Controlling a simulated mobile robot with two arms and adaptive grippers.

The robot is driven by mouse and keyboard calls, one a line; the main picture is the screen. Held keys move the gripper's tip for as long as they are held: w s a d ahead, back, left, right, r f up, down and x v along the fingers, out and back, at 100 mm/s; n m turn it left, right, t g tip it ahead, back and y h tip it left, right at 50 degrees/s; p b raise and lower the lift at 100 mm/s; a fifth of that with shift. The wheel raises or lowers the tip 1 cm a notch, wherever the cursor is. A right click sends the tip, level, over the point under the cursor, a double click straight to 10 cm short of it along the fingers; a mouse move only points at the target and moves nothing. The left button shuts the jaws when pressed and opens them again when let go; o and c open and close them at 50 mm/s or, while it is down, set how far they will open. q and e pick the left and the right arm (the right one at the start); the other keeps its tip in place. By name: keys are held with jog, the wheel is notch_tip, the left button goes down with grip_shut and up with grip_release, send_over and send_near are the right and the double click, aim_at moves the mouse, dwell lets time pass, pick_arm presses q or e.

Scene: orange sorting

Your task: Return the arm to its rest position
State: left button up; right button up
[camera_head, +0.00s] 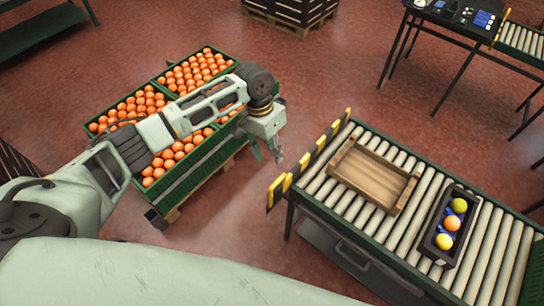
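My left arm reaches in from the left across the green crates (195,181) of oranges. Its gripper (268,158) hangs in the gap between the crates and the roller conveyor (486,264). The fingers look spread apart, with nothing visible between them. The gripper is clear of both the crates and the conveyor. My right gripper is out of view. Part of the crates is hidden behind my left arm.
On the conveyor are an empty wooden tray (374,175) and a small dark box (440,257) holding two yellow fruits and one orange (452,223). Yellow-black guards (287,182) edge the conveyor's near-left end. A control-panel table (450,30) stands at the upper right. Red floor is clear between.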

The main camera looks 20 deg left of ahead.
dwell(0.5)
pick_arm(q)
jog(key=s+d+f+m+t+h, duration=0.1)
jog(key=s+d+f, duration=0.1)
jog(key=s+d, duration=0.4)
jog(key=s+d+f+m+t+h, duration=0.1)
jog(key=s+d+f, duration=0.15)
jog(key=s, duration=0.55)
jog(key=s+a+r+n+t+y, duration=0.2)
jog(key=s+a+r+n+y, duration=0.2)
jog(key=s+a, duration=0.8)
notch_tip(320, 180, down, 28)
jog(key=s+g+b, duration=0.1)
jog(key=b, duration=0.1)
jog(key=s+a+f+g, duration=0.1)
jog(key=s+a+f, duration=0.1)
jog(key=s+f, duration=1.5)
jog(key=shift+s+a+f+b, duration=0.15)
jog(key=shift+a+f+b, duration=0.1)
jog(key=shift+f+b, duration=0.1)
